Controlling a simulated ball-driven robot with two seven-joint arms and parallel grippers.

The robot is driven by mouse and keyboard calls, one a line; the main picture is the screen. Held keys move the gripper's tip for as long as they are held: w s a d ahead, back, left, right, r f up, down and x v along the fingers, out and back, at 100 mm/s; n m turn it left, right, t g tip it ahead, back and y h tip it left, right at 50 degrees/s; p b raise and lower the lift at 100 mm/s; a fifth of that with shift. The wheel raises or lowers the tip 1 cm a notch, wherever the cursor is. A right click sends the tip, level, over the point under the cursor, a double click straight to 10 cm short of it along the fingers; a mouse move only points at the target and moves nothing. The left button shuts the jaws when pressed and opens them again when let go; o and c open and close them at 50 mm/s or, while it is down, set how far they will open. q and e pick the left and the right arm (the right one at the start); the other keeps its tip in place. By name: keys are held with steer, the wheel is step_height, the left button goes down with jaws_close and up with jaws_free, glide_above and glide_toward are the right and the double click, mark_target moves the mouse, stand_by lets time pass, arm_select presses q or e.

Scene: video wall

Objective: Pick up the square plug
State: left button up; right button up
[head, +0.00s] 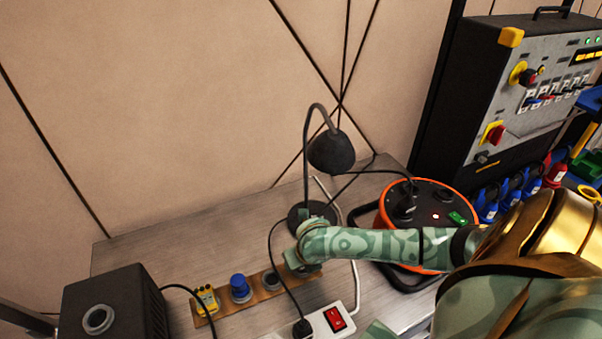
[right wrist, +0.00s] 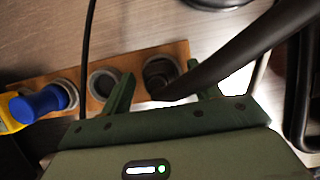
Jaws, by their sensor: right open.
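On a narrow wooden board (head: 262,292) stand a boxy yellow plug (head: 206,299), a round blue plug (head: 240,288) and a dark ring socket (head: 271,281). In the right wrist view the yellow piece (right wrist: 12,112) is cut off at the left edge, beside the blue plug (right wrist: 40,103). My right gripper (head: 300,262) is over the board's right end. In its wrist view the open fingers (right wrist: 160,72) stand either side of a dark round piece (right wrist: 158,68); contact cannot be told. Which piece is the square plug is unclear.
A desk lamp (head: 332,152) stands behind my right gripper. A white power strip (head: 322,322) with a red switch lies in front. A black box (head: 118,305) stands left and an orange cable reel (head: 440,190) right. Dark cables cross the table near the gripper.

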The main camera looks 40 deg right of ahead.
steer(key=shift+r, duration=0.1)
steer(key=c, duration=1.2)
